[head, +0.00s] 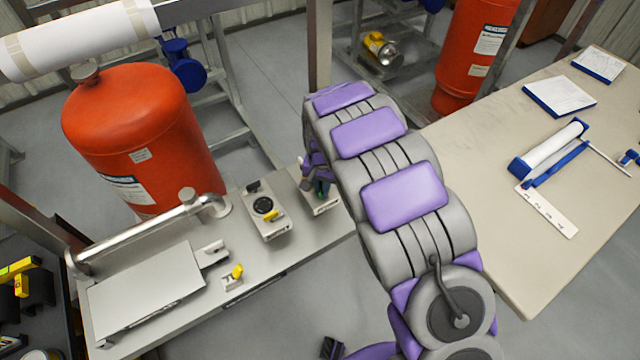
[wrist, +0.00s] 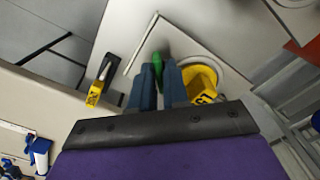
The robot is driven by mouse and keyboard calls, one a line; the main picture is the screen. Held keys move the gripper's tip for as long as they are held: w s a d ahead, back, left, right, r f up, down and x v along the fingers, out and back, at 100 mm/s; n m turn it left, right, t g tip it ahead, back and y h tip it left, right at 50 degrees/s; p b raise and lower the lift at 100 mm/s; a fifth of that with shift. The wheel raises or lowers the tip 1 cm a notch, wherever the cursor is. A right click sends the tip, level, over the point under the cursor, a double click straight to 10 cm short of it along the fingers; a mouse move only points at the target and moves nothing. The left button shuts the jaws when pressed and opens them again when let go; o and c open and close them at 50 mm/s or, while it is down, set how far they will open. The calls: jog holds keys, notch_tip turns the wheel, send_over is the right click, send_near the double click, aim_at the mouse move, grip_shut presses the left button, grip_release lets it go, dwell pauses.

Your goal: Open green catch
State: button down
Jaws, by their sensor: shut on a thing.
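The green catch (wrist: 156,62) shows in the wrist view as a small green piece between the tips of my gripper (wrist: 158,78). The blue-grey fingers are shut on it. They hide its lower part, so I cannot tell how far it is turned. In the head view my gripper (head: 314,178) is at the right part of the metal bench, over a light-coloured box (head: 322,207). A sliver of green (head: 323,190) shows there, and my arm hides much of the rest.
A box with a black dial (head: 264,206) and a yellow catch stands left of my gripper. Another yellow catch (head: 237,272) is farther left on the bench. In the wrist view, a yellow round part (wrist: 203,84) lies just right of the fingers. A beige table (head: 480,170) is at right.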

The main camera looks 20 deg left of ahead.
jog(key=shift+s+f+m, duration=0.1)
jog(key=shift+m, duration=0.3)
jog(key=m+p, duration=0.1)
jog(key=m, duration=0.2)
dwell(0.3)
jog(key=shift+m, duration=0.4)
jog(key=shift+m+p, duration=0.45)
jog(key=shift+m, duration=1.15)
jog(key=c, duration=1.2)
grip_release()
jog(key=shift+d+m, duration=0.1)
jog(key=shift+m, duration=0.2)
